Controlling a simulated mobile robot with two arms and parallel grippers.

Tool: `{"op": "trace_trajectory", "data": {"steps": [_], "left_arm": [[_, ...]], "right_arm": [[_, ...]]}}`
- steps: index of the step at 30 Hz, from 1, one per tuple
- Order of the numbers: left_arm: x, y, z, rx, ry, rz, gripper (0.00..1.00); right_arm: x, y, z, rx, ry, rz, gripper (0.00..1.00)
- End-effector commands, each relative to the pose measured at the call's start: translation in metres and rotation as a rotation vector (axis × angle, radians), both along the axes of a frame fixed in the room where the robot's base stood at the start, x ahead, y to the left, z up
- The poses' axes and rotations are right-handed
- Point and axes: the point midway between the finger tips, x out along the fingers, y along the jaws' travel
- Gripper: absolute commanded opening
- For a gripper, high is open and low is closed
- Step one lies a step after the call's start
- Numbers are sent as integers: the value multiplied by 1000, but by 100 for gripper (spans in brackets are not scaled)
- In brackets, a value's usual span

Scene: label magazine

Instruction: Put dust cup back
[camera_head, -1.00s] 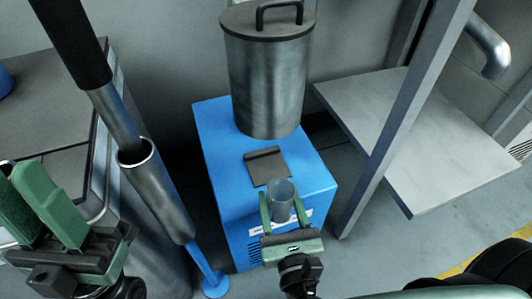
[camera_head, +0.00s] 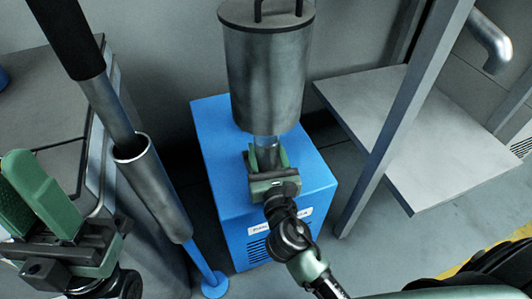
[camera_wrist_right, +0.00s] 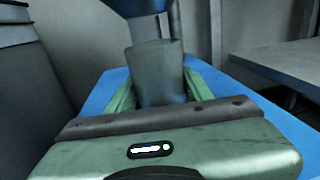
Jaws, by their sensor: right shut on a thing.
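The dust cup (camera_head: 266,150) is a translucent grey-blue cup. My right gripper (camera_head: 267,160) is shut on it and holds it upright just under the metal cylinder (camera_head: 266,80) with a dark lid. In the right wrist view the cup (camera_wrist_right: 158,75) stands between the green fingers of my right gripper (camera_wrist_right: 160,95), with a dark blue shape directly above its rim. I cannot tell whether the cup touches the cylinder. My left gripper (camera_head: 42,200) is at the lower left of the head view, its green fingers apart and empty.
The blue cabinet (camera_head: 225,180) stands under the cylinder. A metal tube (camera_head: 155,190) on a blue post stands to its left, beside a grey bench (camera_head: 40,105). A grey shelf (camera_head: 440,140) with an upright post (camera_head: 400,120) is on the right.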

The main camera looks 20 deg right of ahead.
Motion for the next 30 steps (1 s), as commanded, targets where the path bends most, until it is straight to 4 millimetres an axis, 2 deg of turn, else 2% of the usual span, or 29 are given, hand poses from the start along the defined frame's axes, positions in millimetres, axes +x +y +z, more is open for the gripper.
{"op": "trace_trajectory", "data": {"steps": [10, 11, 12, 13, 24, 30], "left_arm": [[0, 0, -2, 1, 3, -1, 34], [0, 0, -1, 1, 2, 0, 34], [0, 0, 0, 1, 1, 0, 34], [0, 0, 0, 1, 1, 0, 34], [0, 0, 4, 1, -3, -1, 34], [-1, 0, 3, -1, -1, -1, 34]], "right_arm": [[0, 0, -3, 1, 0, 0, 9], [0, 0, -2, 1, 0, 0, 57], [0, 0, -2, 1, 0, 0, 68], [0, 0, -2, 1, 0, 0, 73], [-1, 0, 3, 0, -1, 0, 73], [-32, 4, 0, 1, 5, 1, 73]]}}
